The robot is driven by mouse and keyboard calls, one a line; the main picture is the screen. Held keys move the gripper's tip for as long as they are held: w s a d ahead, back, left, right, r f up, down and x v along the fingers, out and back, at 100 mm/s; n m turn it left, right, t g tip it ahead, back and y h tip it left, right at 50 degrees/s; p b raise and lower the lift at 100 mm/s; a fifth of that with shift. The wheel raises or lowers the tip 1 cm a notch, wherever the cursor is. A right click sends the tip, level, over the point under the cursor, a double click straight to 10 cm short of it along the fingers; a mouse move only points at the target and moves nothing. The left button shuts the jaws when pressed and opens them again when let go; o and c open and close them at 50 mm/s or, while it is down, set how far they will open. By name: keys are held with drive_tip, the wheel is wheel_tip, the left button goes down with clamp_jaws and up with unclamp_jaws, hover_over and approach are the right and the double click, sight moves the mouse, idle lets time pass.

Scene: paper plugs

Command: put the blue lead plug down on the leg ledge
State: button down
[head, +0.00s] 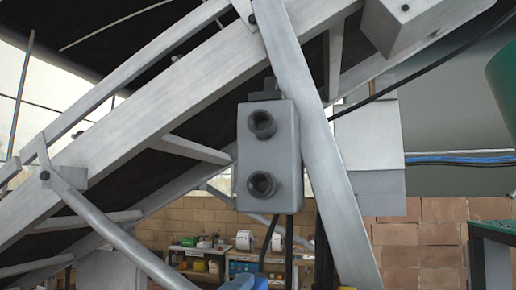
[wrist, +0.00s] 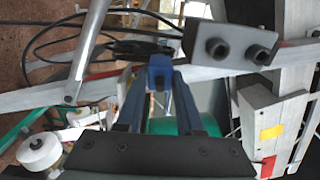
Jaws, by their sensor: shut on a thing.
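The blue lead plug (wrist: 160,70) is between the tips of the two long dark fingers of my gripper (wrist: 160,82) in the wrist view. The fingers are shut on it, and it is held up in front of the grey socket box and frame. A small blue patch (head: 262,284) shows at the bottom edge of the head view; I cannot tell whether it is the plug. A pale frame bar (wrist: 215,72) crosses behind the fingers. I cannot pick out the leg ledge for certain in either view.
A grey box with two dark round sockets (head: 285,145) is fixed to the sloping metal frame (head: 170,105), and shows right of the plug in the wrist view (wrist: 223,68). Black cables (wrist: 75,38) loop behind the plug. A white roller (wrist: 38,152) is at lower left.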

drive_tip(key=s+d, duration=0.2)
drive_tip(key=d, duration=0.7)
drive_tip(key=s+d, duration=0.2)
drive_tip(key=d, duration=0.6)
drive_tip(key=shift+s+d+p, duration=0.3)
drive_tip(key=shift+s+d, duration=0.1)
idle(0.4)
idle(0.3)
